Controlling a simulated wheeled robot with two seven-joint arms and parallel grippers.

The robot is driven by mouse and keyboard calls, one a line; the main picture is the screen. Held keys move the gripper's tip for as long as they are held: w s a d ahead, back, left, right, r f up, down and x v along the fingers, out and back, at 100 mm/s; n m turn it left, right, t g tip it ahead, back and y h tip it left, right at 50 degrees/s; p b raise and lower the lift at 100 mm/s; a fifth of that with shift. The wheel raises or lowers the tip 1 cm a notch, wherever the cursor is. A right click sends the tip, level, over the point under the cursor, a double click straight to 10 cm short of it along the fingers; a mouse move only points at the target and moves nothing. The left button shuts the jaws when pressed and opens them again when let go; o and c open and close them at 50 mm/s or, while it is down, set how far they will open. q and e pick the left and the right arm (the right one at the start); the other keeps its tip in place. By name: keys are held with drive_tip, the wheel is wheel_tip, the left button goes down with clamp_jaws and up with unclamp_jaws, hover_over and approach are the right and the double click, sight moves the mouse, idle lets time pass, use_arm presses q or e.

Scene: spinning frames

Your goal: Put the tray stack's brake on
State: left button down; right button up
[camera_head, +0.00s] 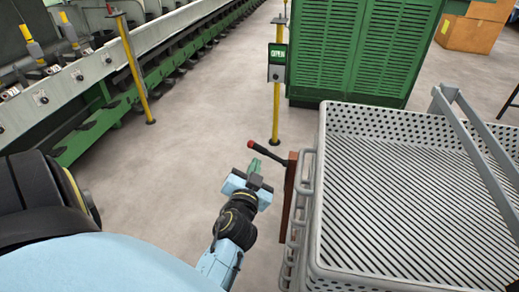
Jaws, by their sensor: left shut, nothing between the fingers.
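The tray stack (330,118) stands at the right, with a grey perforated tray on top. At its left side is a brown upright bar (289,190). A dark brake lever with a red knob (251,144) sticks out to the left from the top of this bar. My left gripper (254,166) is shut and empty. Its green fingertips are just below the lever in the picture, close to it; I cannot tell whether they touch. The foot of the stack is out of view. My right gripper is not in view.
A yellow post (277,112) with a grey control box (277,63) stands behind the lever. A green cabinet (345,50) is behind the tray stack. A long spinning frame (110,80) runs along the left. Grey floor (180,165) between them is clear.

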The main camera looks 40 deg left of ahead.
sight(259, 149)
use_arm(q)
drive_tip(key=shift+w+d+t, duration=0.15)
drive_tip(key=shift+w+t, duration=0.05)
drive_tip(key=shift+t, duration=0.1)
